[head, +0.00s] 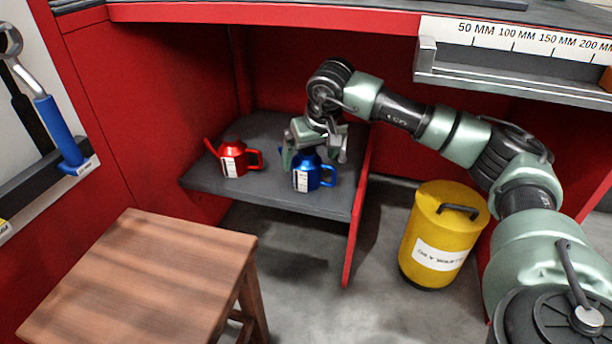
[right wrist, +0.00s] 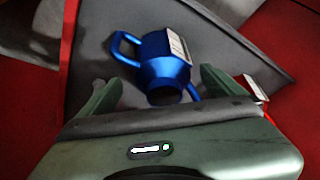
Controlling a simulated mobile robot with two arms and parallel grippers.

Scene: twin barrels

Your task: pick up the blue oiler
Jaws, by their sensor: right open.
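The blue oiler (head: 308,176) stands upright on the grey shelf (head: 270,196) under the bench, with a white label on its side and its handle to the right. My right gripper (head: 315,157) is open just above and around the top of the oiler, partly covering it. In the right wrist view the blue oiler (right wrist: 167,62) lies between and beyond the two green fingers (right wrist: 160,88), with its dark top opening towards the camera. I see no firm grip on it. My left gripper is not in view.
A red oiler (head: 233,158) stands left of the blue one on the same shelf. A red panel bounds the shelf at right. A wooden stool (head: 140,275) stands in front at left, and a yellow lidded bin (head: 440,235) at right. The red bench edge runs above.

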